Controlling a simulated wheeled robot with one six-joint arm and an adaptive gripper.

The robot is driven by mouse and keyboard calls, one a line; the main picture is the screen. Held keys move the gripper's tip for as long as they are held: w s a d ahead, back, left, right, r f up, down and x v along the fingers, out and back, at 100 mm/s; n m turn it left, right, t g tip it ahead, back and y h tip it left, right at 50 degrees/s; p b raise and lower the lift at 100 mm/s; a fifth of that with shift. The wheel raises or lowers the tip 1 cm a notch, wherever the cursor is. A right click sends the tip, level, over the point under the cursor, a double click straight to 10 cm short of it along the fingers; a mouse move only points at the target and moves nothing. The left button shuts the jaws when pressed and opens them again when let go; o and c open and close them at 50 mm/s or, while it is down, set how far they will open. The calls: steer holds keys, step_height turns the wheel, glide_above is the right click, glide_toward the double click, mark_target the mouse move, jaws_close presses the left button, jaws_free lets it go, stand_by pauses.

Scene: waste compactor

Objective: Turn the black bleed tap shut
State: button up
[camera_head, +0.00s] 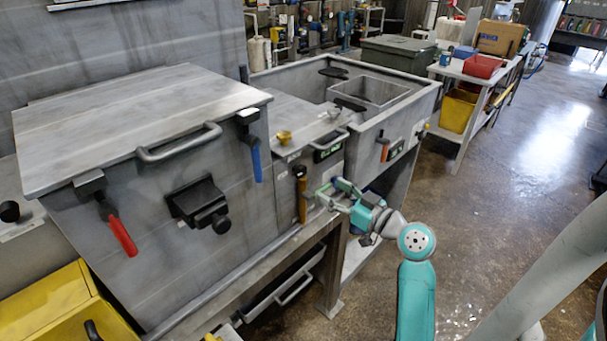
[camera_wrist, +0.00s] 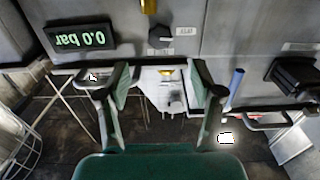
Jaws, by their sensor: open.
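The black tap (camera_wrist: 160,38) is a round knob with a pale pointer mark, on the grey panel in the wrist view. It lies beyond my fingertips, near the middle, beside a small label (camera_wrist: 186,31). My gripper (camera_wrist: 160,82) is open and empty, its green-padded fingers apart, not touching the tap. In the head view my gripper (camera_head: 328,197) is in front of the grey panel, just right of the orange-brown handle (camera_head: 302,206). A black part (camera_head: 300,171) shows above that handle; I cannot tell whether it is the tap. The wrist view is upside down.
A pressure display (camera_wrist: 80,38) reading 0.0 bar is left of the tap in the wrist view. A blue handle (camera_wrist: 235,90) and black latch (camera_wrist: 297,76) are right.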

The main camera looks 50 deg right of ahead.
mark_target(303, 173)
steer(key=w, duration=1)
steer(key=shift+w+d, duration=0.35)
steer(key=shift+d, duration=0.05)
steer(key=c, duration=1.1)
